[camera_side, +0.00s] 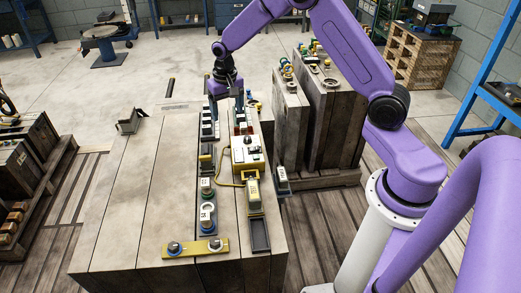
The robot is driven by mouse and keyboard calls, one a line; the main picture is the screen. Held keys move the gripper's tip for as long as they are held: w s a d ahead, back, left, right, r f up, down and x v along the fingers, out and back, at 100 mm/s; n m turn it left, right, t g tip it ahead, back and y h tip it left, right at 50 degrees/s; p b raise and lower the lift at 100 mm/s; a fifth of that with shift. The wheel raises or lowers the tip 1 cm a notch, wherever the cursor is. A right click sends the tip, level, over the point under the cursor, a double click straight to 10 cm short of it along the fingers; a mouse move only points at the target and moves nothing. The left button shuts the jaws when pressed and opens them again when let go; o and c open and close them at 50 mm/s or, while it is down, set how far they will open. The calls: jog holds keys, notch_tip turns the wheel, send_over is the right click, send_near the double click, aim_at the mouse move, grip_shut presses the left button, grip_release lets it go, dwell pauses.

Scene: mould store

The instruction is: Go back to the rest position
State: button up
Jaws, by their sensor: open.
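My gripper (226,98) is at the far end of the wooden work table (140,195), pointing down. Its two fingers are spread apart on either side of the row of small parts there. I see nothing held between them. Whether the fingertips touch anything is too small to tell. My purple arm reaches over from the right side of the picture.
A yellow and white box (246,153) sits mid-table beside small parts. A yellow plate (195,247) with two round knobs lies near the front edge. A metal bracket (131,121) stands at the far left. Tall wooden blocks (335,120) stand right of the table. The table's left half is bare.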

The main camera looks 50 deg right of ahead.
jog(key=s+a+r+n, duration=0.4)
jog(key=s+a, duration=0.2)
jog(key=s, duration=0.2)
jog(key=s+a+r+n, duration=0.4)
jog(key=s+a+r, duration=0.15)
jog(key=s, duration=0.35)
jog(key=s+d+n, duration=0.1)
jog(key=s+n, duration=0.3)
jog(key=s, duration=0.6)
jog(key=s+d+r+n, duration=0.1)
jog(key=s+n, duration=0.3)
jog(key=s, duration=0.7)
jog(key=shift+d+r+n+g+y, duration=0.3)
jog(key=shift+d+n+y, duration=0.1)
jog(key=shift+d, duration=0.05)
